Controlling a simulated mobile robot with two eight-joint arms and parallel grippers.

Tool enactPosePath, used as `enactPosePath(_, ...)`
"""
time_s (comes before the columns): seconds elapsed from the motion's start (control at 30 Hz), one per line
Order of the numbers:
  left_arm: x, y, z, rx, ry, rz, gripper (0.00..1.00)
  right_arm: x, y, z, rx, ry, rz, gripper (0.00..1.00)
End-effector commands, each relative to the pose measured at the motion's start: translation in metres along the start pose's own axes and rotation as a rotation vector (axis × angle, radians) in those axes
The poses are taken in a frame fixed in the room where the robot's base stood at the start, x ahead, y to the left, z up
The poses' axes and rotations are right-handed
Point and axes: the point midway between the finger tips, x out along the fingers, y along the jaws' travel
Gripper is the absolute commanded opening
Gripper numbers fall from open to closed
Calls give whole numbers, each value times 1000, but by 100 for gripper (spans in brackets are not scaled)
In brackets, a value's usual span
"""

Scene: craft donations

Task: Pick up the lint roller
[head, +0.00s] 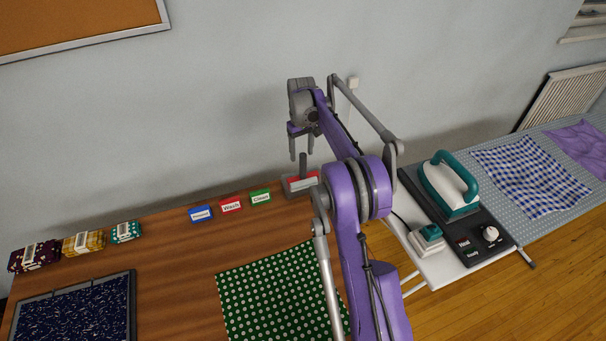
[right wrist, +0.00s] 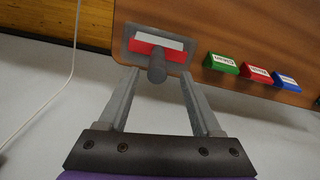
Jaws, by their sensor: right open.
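The lint roller (head: 303,168) stands at the far right corner of the wooden table, its dark grey handle pointing up from a grey holder (head: 290,187) with a red and white front. In the right wrist view the handle (right wrist: 157,69) appears end-on, ahead of the fingertips and between their lines. My right gripper (head: 300,155) is open and empty, fingers pointing down just above the handle. Its two fingers also show in the right wrist view (right wrist: 159,80). I cannot tell whether the fingertips reach past the handle's top. My left gripper is not in view.
Blue, red and green label blocks (head: 231,206) stand left of the holder. A green dotted cloth (head: 275,295) lies nearer on the table. The wall is close behind.

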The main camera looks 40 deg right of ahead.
Motion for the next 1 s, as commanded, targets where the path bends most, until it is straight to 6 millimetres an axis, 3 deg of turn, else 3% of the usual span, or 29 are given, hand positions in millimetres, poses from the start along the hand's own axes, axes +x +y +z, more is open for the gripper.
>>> enactPosePath(0.23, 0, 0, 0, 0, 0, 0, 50, 20, 1, 0, 0, 1, 0, 66)
enactPosePath(0.5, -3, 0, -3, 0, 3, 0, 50, 58, 4, 2, 0, 1, 0, 66)
enactPosePath(0.8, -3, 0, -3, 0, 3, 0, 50, 64, 4, 2, 0, 1, 0, 66)
enactPosePath(1.0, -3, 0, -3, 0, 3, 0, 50, 64, 4, 2, 0, 1, 0, 32)
